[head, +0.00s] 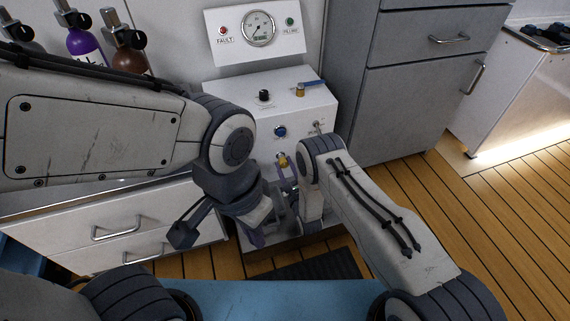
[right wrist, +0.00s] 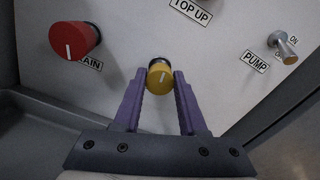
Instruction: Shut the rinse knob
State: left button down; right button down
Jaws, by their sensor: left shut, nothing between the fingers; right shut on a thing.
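A yellow knob (right wrist: 160,78) with a white pointer line sits on the panel's white front face. Its pointer tilts slightly right of upright. No label for it is visible, so I cannot read whether it is the rinse knob. It also shows in the head view (head: 282,160). My right gripper (right wrist: 160,88) is shut on this knob, one purple finger on each side. In the head view my right gripper (head: 287,172) reaches the panel front. My left gripper (head: 258,238) is shut and empty, low in front of the panel and partly hidden by its own wrist.
A red knob (right wrist: 75,40) sits left of the yellow one, its label partly covered. A PUMP toggle (right wrist: 283,45) is at right. A blue button (head: 280,131) sits above. The panel top carries a black knob (head: 264,96) and a blue-handled valve (head: 306,86). A gauge (head: 258,28) stands behind.

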jog(key=shift+m, duration=0.9)
jog(key=shift+p, duration=0.3)
jog(key=shift+c, duration=2.4)
grip_release()
